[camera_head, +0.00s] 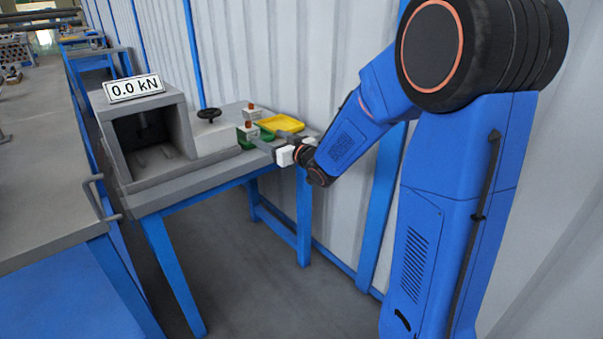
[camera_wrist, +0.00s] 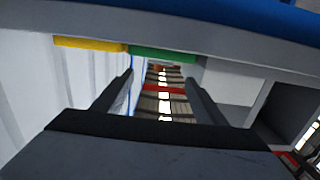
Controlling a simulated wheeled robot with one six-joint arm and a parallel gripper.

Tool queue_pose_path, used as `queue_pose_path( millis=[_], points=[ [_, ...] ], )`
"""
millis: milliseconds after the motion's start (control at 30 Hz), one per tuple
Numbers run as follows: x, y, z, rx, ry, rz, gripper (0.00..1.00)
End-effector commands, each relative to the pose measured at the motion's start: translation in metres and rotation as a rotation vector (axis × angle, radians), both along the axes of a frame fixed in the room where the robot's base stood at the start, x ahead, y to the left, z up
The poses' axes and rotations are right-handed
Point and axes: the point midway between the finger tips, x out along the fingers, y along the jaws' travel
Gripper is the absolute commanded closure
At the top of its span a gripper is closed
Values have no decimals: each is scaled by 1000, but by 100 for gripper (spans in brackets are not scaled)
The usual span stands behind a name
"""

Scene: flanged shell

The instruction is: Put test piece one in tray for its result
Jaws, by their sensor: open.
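Two small pieces with copper-brown tops and pale lower parts show in the head view: one at the back (camera_head: 252,112) and one nearer (camera_head: 248,131). I cannot tell which is test piece one. A yellow tray (camera_head: 283,122) is at the back right of the bench, and a green tray (camera_head: 262,148) is in front of it, partly hidden by my gripper. The nearer piece appears at the green tray's left side; whether it is inside is unclear. My gripper (camera_head: 269,139) is open and over the green tray's right part. In the wrist view, my gripper (camera_wrist: 160,78) shows nothing held between its fingers.
A grey testing machine (camera_head: 178,112) with an open chamber stands on the bench's left, its display (camera_head: 134,87) reading 0.0 kN. A corrugated wall (camera_head: 280,60) runs close behind. Floor (camera_head: 250,285) in front is clear.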

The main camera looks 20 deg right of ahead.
Motion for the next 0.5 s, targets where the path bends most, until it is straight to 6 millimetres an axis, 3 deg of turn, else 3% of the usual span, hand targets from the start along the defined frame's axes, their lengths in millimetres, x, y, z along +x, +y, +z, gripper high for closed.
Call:
queue_pose_path(
  millis=[167,267,500],
  points=[
    [-9,-6,5,-24,31,-36,34],
    [-25,-16,9,-57,85,-91,34],
    [-89,-44,12,-132,277,-236,34]
  ],
)
